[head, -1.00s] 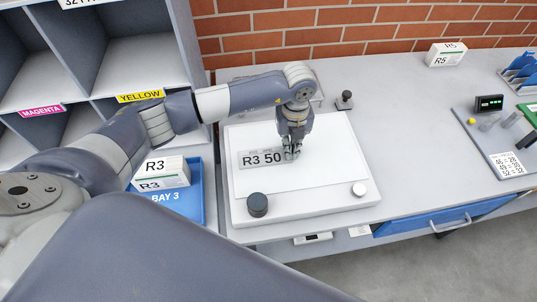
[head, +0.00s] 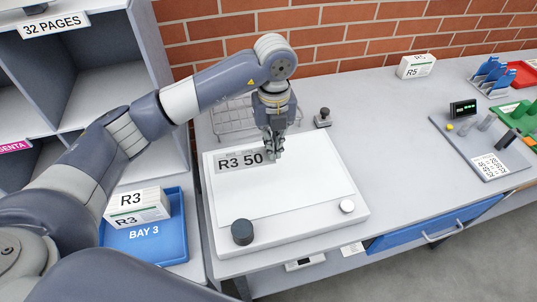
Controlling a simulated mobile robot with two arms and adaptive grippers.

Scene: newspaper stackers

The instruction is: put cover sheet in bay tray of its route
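The cover sheet (head: 239,160), marked "R3 50", lies on a white flat device (head: 283,230) with a dark knob at its front left. My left gripper (head: 274,155) points down at the right end of the printed "R3 50" strip. Its fingertips look close together and hide part of the strip's end; whether they pinch the sheet is not clear. The blue bay tray (head: 147,242) marked "BAY 3" stands left of the device. It holds a white bundle (head: 137,206) marked "R3". My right gripper is not in view.
Grey shelving (head: 110,75) stands at the left. A wire basket (head: 232,117) and a small dark-knobbed block (head: 323,117) sit behind the device. A bundle marked "R5" (head: 416,66) and a grey panel (head: 485,150) lie to the right. The bench between is clear.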

